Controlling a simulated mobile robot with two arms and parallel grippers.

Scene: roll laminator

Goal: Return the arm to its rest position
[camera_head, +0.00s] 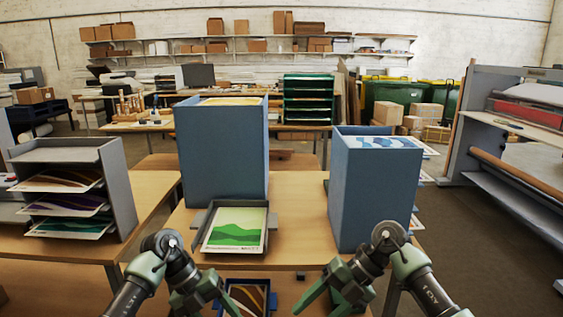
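My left arm comes in from the lower left, and its green gripper (206,293) hangs in front of the table's near edge. My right arm comes in from the lower right, and its green gripper (323,291) hangs in front of the table too. The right gripper's fingers are spread apart with nothing between them. The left gripper's fingers are partly hidden and overlap in the view, so its opening is unclear. Both grippers are apart from the grey tray (205,247), which holds a green landscape print (236,229) on the table.
Two tall blue bins (222,155) and (372,195) stand on the wooden table (300,235). A grey shelf rack (122,190) with prints stands on the left table. The large laminator (520,150) is at right.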

